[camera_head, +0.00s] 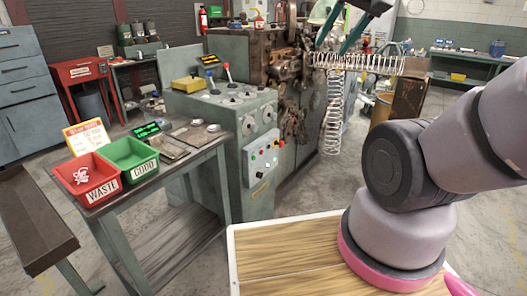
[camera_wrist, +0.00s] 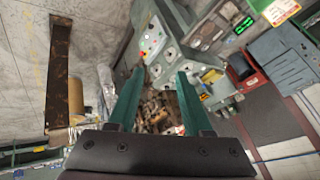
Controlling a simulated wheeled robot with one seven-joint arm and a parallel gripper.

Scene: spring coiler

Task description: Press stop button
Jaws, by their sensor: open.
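A small button panel (camera_head: 264,157) with several coloured buttons is on the front of the green spring coiler (camera_head: 236,112). A red button (camera_head: 276,143) shows near its upper right, but its label is too small to read. In the wrist view the panel (camera_wrist: 153,40) is ahead of the fingers, near the top centre. My gripper (camera_head: 332,47) has teal fingers and is open and empty. In the head view it appears at the top, above the hanging metal spring coil (camera_head: 335,115). It is apart from the panel. The open fingers also show in the wrist view (camera_wrist: 159,74).
A table left of the machine holds a red WASTE bin (camera_head: 88,178), a green GOOD bin (camera_head: 130,158) and a small green-lit display (camera_head: 147,131). A wooden-topped surface (camera_head: 285,255) lies in front. Floor shows around the machine.

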